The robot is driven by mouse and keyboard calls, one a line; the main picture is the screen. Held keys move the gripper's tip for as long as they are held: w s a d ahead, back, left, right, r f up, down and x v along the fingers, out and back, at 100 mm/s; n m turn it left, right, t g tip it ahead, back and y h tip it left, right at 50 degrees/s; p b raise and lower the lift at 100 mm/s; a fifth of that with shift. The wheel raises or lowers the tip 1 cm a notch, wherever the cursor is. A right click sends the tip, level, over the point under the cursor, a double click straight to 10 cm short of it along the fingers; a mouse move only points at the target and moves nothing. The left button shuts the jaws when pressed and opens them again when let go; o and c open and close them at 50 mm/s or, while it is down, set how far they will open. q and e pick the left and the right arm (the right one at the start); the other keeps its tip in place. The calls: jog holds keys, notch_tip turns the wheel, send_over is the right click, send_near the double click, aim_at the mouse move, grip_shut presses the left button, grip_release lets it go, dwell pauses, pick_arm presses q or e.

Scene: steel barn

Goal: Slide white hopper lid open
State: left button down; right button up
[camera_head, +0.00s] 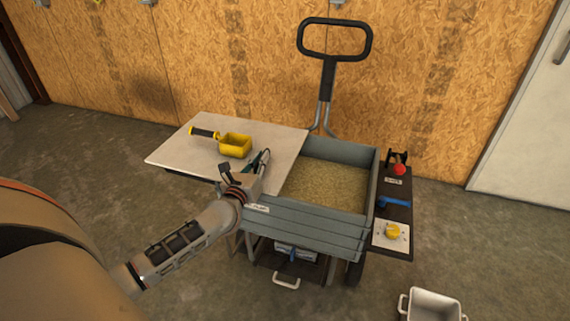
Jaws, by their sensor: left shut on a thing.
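The white hopper lid (182,150) is a flat pale panel. It lies over the left part of the grey hopper (310,222) and sticks out well past its left side. The right part of the hopper is uncovered and shows tan grain (328,184). My left gripper (258,161) is at the lid's front right part, shut on it; the exact contact is small and partly hidden by the wrist. My right gripper is not in view.
A yellow scoop (235,145) with a black handle lies on the lid. A black side panel on the right carries a red knob (399,169), a blue lever (394,202) and a yellow dial (393,231). A white bin (434,306) stands on the floor at lower right.

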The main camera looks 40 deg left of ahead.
aim_at(242, 164)
pick_arm(q)
jog(key=a, duration=0.2)
jog(key=s+a, duration=0.1)
jog(key=a, duration=0.2)
jog(key=shift+s+a+f+b, duration=0.15)
jog(key=shift+s+a+b, duration=0.15)
jog(key=shift+s+b, duration=0.1)
jog(key=shift+s+a, duration=0.1)
jog(key=shift+a, duration=0.5)
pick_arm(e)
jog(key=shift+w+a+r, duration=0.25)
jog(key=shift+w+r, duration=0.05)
pick_arm(q)
jog(key=c, duration=2.1)
grip_release()
jog(key=shift+c, duration=0.2)
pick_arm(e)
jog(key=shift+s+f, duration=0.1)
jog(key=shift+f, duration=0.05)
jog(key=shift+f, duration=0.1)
pick_arm(q)
jog(key=v, duration=1.2)
jog(key=shift+r, duration=0.2)
